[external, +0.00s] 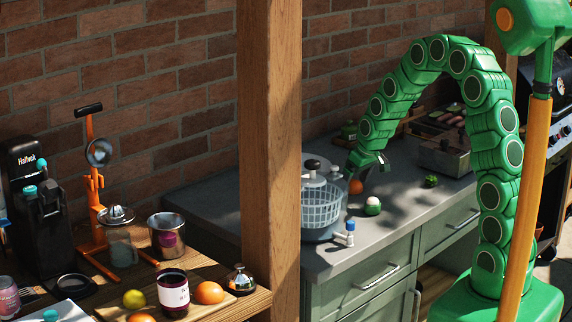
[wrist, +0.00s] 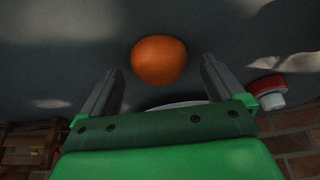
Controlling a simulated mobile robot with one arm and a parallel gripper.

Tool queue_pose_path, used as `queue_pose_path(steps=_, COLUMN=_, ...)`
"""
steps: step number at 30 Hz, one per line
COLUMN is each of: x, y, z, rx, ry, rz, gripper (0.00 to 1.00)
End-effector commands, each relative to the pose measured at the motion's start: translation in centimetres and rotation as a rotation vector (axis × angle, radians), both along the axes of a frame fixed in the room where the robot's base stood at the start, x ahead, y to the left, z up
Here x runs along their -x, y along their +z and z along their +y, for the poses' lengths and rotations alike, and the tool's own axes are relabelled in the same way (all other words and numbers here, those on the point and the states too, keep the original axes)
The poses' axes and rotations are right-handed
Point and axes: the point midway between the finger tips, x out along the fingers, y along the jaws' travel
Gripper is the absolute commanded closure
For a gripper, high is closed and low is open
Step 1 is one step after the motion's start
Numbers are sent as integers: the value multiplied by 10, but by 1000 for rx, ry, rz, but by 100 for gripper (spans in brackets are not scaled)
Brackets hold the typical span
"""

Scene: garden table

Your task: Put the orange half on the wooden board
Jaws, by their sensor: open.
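An orange piece of fruit (external: 355,187) lies on the grey counter, just below my gripper (external: 368,164). It also shows in the wrist view as a rounded orange shape (wrist: 159,58). I cannot tell from its visible side whether it is a half. My gripper is open and empty in the wrist view (wrist: 160,66), with the fruit near and between the fingertip ends. The wooden board (external: 195,312) is at the lower left in the external view, on the separate wooden table.
On the board are a dark jar (external: 173,293), a lime (external: 134,299) and an orange (external: 210,292). A salad spinner (external: 321,208) stands left of the fruit, and a small white-and-green item (external: 373,206) lies in front. A wooden post (external: 268,140) stands between the counter and board in the picture.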

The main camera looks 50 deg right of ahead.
Motion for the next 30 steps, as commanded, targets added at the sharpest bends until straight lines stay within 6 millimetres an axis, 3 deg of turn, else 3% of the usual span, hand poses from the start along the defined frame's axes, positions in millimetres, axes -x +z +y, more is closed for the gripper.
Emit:
queue_pose_path(steps=24, x=37, y=92, z=0, rx=1, ry=1, rz=-3, gripper=4)
queue_pose_path(steps=30, x=46, y=106, z=2, rx=-1, ry=1, rz=3, gripper=4)
